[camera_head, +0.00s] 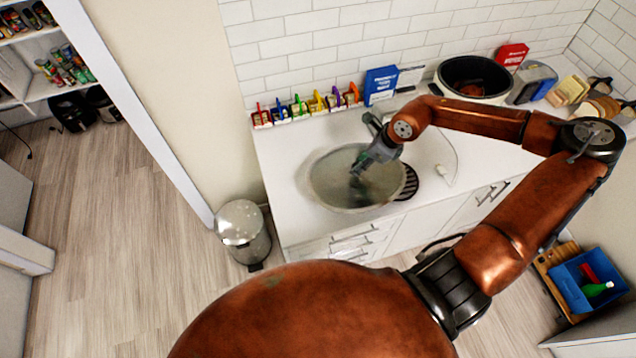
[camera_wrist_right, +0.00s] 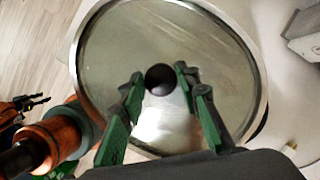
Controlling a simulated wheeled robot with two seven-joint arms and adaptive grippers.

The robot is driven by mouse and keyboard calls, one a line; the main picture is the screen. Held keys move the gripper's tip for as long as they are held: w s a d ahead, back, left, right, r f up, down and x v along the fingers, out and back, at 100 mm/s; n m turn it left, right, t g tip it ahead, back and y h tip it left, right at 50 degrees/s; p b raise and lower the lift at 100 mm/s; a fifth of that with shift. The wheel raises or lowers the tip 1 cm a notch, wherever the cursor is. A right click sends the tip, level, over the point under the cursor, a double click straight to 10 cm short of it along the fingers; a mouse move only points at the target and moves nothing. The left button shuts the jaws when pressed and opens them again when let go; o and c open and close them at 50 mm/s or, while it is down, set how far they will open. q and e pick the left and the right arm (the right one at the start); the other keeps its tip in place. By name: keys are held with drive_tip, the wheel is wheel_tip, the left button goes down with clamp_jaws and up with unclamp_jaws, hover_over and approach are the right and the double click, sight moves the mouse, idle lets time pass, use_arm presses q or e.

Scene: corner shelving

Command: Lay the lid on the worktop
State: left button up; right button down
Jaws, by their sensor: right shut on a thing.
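The lid (camera_head: 330,187) is a round, greyish glass disc with a metal rim. In the head view it is over the left part of the white worktop (camera_head: 284,163), roughly level. I cannot tell whether it touches the surface. In the right wrist view the lid (camera_wrist_right: 115,60) fills the middle, with its dark round knob (camera_wrist_right: 160,78) between the green-sided fingers. My right gripper (camera_head: 360,168) is above the lid and shut on it at the knob; the wrist view also shows this gripper (camera_wrist_right: 160,86).
An open pot (camera_head: 441,82) stands at the back right. A blue box (camera_head: 381,85) and a row of small colourful packs (camera_head: 305,108) line the back wall. A dark slotted piece (camera_head: 409,184) shows beside the lid. A bin (camera_head: 243,230) stands on the floor at left.

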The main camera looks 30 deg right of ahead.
sight(325, 168)
drive_tip(key=w+a+f, duration=0.1)
drive_tip(key=a, duration=0.1)
drive_tip(key=w+a+p, duration=0.1)
drive_tip(key=w, duration=0.1)
drive_tip(key=w+a+f, duration=0.1)
drive_tip(key=w+a, duration=0.1)
drive_tip(key=shift+a+f, duration=0.3)
drive_tip(key=shift+f, duration=0.05)
drive_tip(key=w+a+f, duration=0.1)
drive_tip(key=w+a+f+p, duration=0.1)
drive_tip(key=f, duration=0.1)
drive_tip(key=w+a+f+p, duration=0.1)
drive_tip(key=f, duration=0.1)
drive_tip(key=shift+w+a+f, duration=0.1)
drive_tip(key=shift+a, duration=0.05)
drive_tip(key=shift+w+a+f, duration=0.3)
drive_tip(key=shift+a+f, duration=0.1)
drive_tip(key=shift+f, duration=0.25)
wheel_tip(325, 168, down, 3)
drive_tip(key=shift+r+p, duration=0.1)
drive_tip(key=shift+p, duration=0.85)
drive_tip(key=shift+f, duration=0.25)
drive_tip(key=shift+f, duration=0.1)
drive_tip(key=c, duration=1.4)
unclamp_jaws()
drive_tip(key=shift+c, duration=0.2)
